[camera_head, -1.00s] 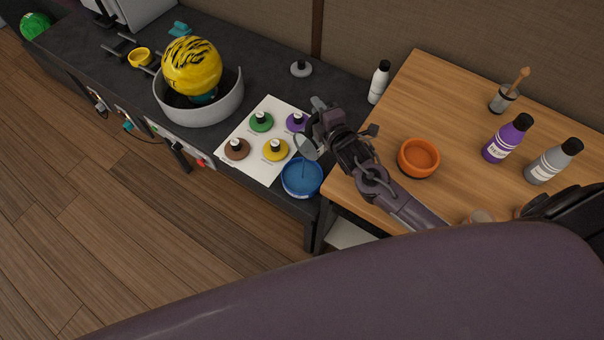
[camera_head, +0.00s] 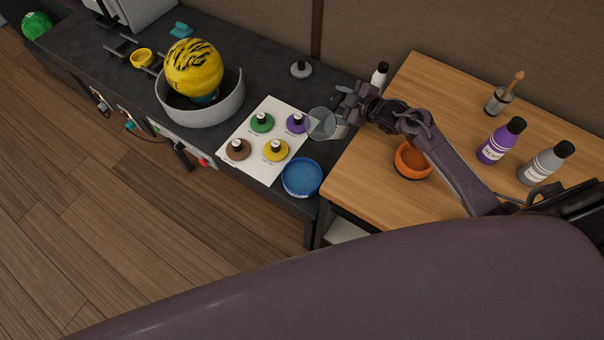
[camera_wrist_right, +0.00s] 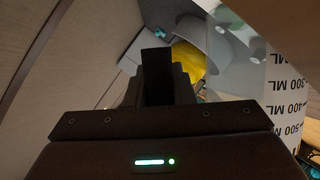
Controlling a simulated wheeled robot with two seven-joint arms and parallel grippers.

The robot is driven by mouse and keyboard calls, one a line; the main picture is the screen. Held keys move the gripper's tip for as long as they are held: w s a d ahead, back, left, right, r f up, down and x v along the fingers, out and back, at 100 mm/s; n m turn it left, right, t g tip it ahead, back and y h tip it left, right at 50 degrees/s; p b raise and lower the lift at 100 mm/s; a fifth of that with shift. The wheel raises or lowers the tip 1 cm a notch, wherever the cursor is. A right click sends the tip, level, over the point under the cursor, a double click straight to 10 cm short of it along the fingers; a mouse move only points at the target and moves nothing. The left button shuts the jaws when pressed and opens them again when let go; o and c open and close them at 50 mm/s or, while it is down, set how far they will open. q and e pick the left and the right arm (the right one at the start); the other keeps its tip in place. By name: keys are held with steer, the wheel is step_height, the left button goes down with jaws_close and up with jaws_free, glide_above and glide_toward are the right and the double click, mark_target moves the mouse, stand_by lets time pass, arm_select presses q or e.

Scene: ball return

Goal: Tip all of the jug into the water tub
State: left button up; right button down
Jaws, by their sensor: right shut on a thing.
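The clear jug (camera_head: 322,124) is held by my right gripper (camera_head: 350,102), which is shut on it above the right end of the dark counter. The jug looks roughly upright, with no liquid visible in it. In the right wrist view, the jug's clear wall (camera_wrist_right: 287,105) with black ML markings fills the right side. The round blue tub (camera_head: 302,178) sits at the counter's front right corner, below and apart from the jug, with blue water inside. My left gripper is not in view.
A white sheet (camera_head: 244,152) with several coloured discs lies left of the tub. A grey ring-shaped holder (camera_head: 212,108) carries a yellow striped ball (camera_head: 193,67). The wooden table (camera_head: 445,100) bears an orange bowl (camera_head: 411,161), a purple bottle (camera_head: 500,142) and a grey bottle (camera_head: 545,164).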

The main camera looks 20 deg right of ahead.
steer(key=w+d+r+m+g+y, duration=0.1)
steer(key=d+r+m+y, duration=0.1)
steer(key=d+r, duration=0.1)
steer(key=w+d+r+m+y, duration=0.2)
steer(key=r+m, duration=0.1)
steer(key=r, duration=0.3)
steer(key=shift+d+r+g+b, duration=0.2)
steer(key=shift+d+g+b, duration=0.1)
steer(key=shift+d+g, duration=0.1)
steer(key=shift+w, duration=0.15)
stand_by(0.6)
